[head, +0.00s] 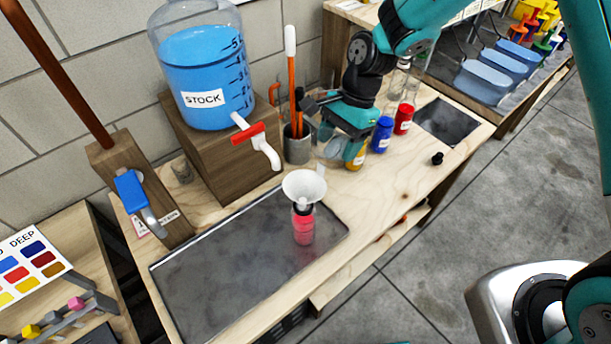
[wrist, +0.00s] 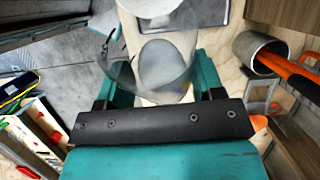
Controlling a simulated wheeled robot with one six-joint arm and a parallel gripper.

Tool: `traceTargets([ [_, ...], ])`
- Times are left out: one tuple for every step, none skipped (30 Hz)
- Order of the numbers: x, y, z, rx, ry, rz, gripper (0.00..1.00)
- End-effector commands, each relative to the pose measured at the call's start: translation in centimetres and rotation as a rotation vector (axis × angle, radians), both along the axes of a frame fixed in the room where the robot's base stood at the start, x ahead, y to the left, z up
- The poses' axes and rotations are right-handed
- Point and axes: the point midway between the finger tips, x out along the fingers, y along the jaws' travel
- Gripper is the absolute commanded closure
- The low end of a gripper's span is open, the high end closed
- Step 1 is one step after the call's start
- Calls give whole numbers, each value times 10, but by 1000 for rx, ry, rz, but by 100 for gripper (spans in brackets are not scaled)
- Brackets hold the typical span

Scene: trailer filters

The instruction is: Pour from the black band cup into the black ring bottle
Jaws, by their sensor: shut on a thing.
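The clear cup with a dark band (wrist: 150,88) is between my gripper's fingers (wrist: 155,76) in the wrist view. In the head view my gripper (head: 335,128) is shut on this cup (head: 331,152), just above the bench and right of the tool pot. Its contents are hard to make out. The bottle with a black ring at its neck (head: 304,229) stands upright on the dark metal tray, with pink-red liquid in it. A white funnel (head: 304,186) sits in its mouth. The cup is apart from the funnel, behind it and to the right.
A blue stock tank (head: 207,78) with a red-handled tap (head: 250,136) stands on a wooden block behind the tray (head: 215,275). The metal pot (head: 297,146) holds tools. Blue (head: 382,134) and red (head: 404,119) jars stand to the right. A small black cap (head: 437,158) lies near the front edge.

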Motion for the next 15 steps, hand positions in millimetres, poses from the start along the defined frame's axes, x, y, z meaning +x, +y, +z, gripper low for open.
traceTargets([
  [0, 0, 0, -2, -3, 1, 69],
  [0, 0, 1, -3, -4, 1, 69],
  [0, 0, 1, -5, -5, 1, 69],
  [0, 0, 1, -6, -6, 1, 69],
  [0, 0, 1, -8, -8, 1, 69],
  [0, 0, 1, -10, -9, 1, 69],
  [0, 0, 1, -12, -9, 1, 69],
  [0, 1, 1, -13, -11, 1, 69],
  [0, 0, 1, -15, -13, 1, 69],
  [0, 0, 1, -17, -13, 1, 69],
  [0, 1, 2, -18, -14, 1, 69],
  [0, 1, 2, -21, -16, 1, 69],
  [0, 1, 2, -22, -17, 1, 69],
  [0, 1, 2, -23, -18, 1, 69],
  [0, 1, 2, -25, -20, 2, 69],
])
